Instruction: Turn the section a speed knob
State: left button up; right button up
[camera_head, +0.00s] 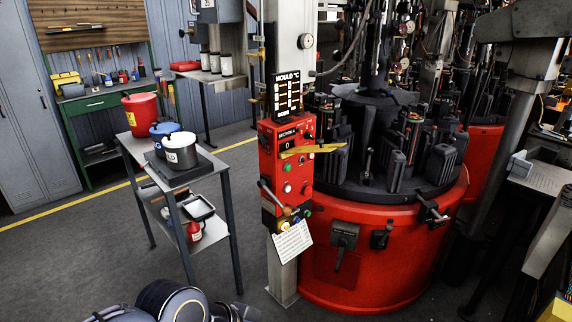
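The red section A control box (268,176) stands on a pale post in front of the rotary machine. Its label and small dark display (287,145) are near the top, and the display seems to read 0. Which one is the speed knob is too small to read. Neither gripper shows; only dark rounded parts of my own body are at the bottom left edge.
A lever (270,195) and a paper tag (292,242) are lower down. The red round machine base (365,262) stands right. A metal trolley (216,165) with pots stands left. Floor between trolley and post is clear.

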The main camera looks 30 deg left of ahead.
aim_at(307, 135)
jog(key=i+j+u, duration=0.25)
jog(key=i+j, duration=0.15)
jog(key=i+j+u, duration=0.2)
jog(key=i, duration=0.35)
jog(key=i+j+u, duration=0.25)
jog(key=i, duration=0.25)
